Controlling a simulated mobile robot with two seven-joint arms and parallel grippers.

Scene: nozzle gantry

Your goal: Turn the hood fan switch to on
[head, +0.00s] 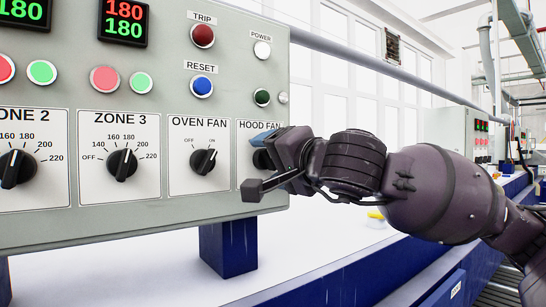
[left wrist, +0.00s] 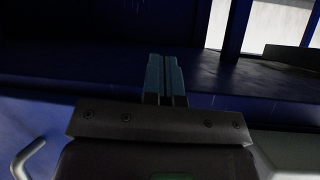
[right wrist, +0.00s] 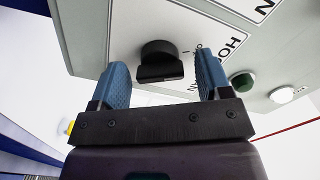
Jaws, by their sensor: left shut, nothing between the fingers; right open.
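The hood fan switch is a black rotary knob (head: 262,160) under the HOOD FAN label (head: 260,126) at the panel's lower right. In the head view my right gripper (head: 265,145) covers most of it. In the right wrist view the knob (right wrist: 160,58) lies ahead, between the two blue fingers of my right gripper (right wrist: 163,75). The fingers are open, one on each side, with gaps to the knob. Its pointer setting cannot be read. My left gripper (left wrist: 166,75) shows only in the left wrist view, shut and empty, facing a dark blue surface.
The oven fan knob (head: 203,161) is just left of the hood fan switch. The zone 3 knob (head: 122,164) is further left. The red trip button (head: 203,36), blue reset button (head: 202,86) and green button (head: 262,97) are above. Open space lies right of the panel.

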